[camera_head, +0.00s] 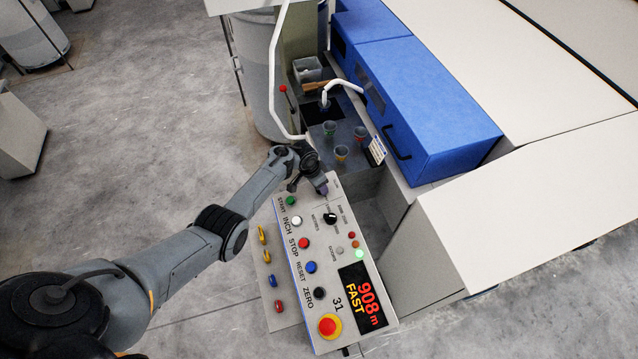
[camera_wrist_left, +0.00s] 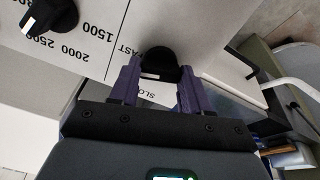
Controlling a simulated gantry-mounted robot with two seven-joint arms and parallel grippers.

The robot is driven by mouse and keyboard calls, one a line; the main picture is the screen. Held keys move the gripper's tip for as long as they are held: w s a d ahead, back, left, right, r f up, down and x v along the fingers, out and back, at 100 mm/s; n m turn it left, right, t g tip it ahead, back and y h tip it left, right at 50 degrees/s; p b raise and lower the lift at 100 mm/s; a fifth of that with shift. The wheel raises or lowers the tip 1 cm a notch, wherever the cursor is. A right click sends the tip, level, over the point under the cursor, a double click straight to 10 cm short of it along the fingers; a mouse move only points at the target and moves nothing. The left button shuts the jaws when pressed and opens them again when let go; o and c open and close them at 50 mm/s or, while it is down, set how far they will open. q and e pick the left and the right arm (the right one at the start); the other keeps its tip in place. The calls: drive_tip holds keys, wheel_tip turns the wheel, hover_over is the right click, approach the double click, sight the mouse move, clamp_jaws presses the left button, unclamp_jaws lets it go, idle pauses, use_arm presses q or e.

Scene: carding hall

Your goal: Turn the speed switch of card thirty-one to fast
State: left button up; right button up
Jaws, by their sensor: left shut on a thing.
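The control panel (camera_head: 291,262) of card thirty-one is a light box with buttons, lamps and a dark display (camera_head: 362,298) reading "908 m" in red and "FAST" in yellow. My left gripper (camera_head: 323,190) is at the panel's far end, over the speed switch, which it hides in the head view. In the left wrist view the switch is a round black knob (camera_wrist_left: 160,62) with a white mark, beside the labels FAST and SLOW, the latter partly covered. My left gripper (camera_wrist_left: 158,74) is shut on the knob, one finger on each side. My right gripper is out of view.
A second black knob (camera_head: 330,218) with metre numbers sits close to the gripper; it also shows in the left wrist view (camera_wrist_left: 48,16). A red emergency button (camera_head: 329,326) is at the near end. A blue machine cover (camera_head: 430,95) and a tall grey can (camera_head: 257,75) stand beyond.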

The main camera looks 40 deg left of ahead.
use_arm(q)
drive_tip(key=shift+m, duration=1.6)
drive_tip(key=o, duration=1.1)
drive_tip(key=shift+c, duration=0.2)
drive_tip(key=shift+r, duration=0.1)
drive_tip(key=p+v, duration=0.3)
drive_tip(key=v, duration=0.7)
drive_tip(key=shift+r+p, duration=0.35)
drive_tip(key=shift+s, duration=0.1)
